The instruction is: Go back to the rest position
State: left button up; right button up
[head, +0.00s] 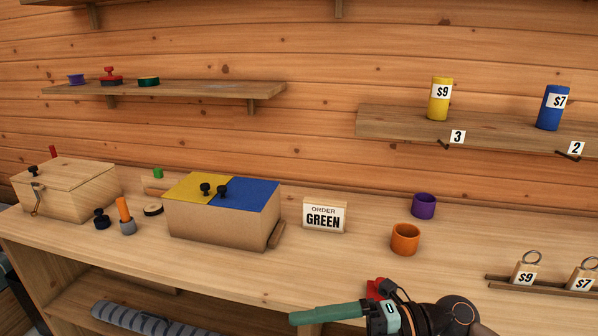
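A dark arm of mine (440,314) comes in at the bottom edge, right of centre, in front of the counter. A green rod-like piece (328,313) sticks out to the left from its end. A small plate marked 0 (390,309) and a red part (376,289) sit there too. It seems to be my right arm; I cannot make out its fingertips or whether they are open or shut. My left gripper is not in view.
The counter (345,265) holds a lidded wooden box (70,188), a yellow-and-blue-lidded box (222,215), an ORDER GREEN sign (324,215), an orange cup (405,239), a purple cup (424,206) and price tags (525,273). Yellow (439,100) and blue (552,108) cylinders stand on the right shelf.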

jog(key=w+d+f+m+t+h+p, duration=0.2)
jog(key=w+d+m+t+h, duration=0.15)
jog(key=m+t, duration=0.65)
jog(key=w+d+f+m+t+h+p, duration=0.1)
jog(key=w+d+f+m+t+h, duration=0.2)
jog(key=m+t, duration=0.75)
jog(key=s+d+f+m+g+h+p, duration=0.1)
jog(key=s+d+f+m+g+h, duration=0.3)
jog(key=f, duration=0.7)
jog(key=s+d+f+m+g+h+p, duration=0.1)
jog(key=s+d+f+m+g+h, duration=0.3)
jog(key=s+f+m, duration=0.4)
jog(key=s+f+g, duration=0.1)
jog(key=s+f, duration=0.1)
jog(key=s, duration=0.2)
jog(key=shift+f, duration=0.4)
jog(key=shift+d+g, duration=0.1)
jog(key=shift+g, duration=0.15)
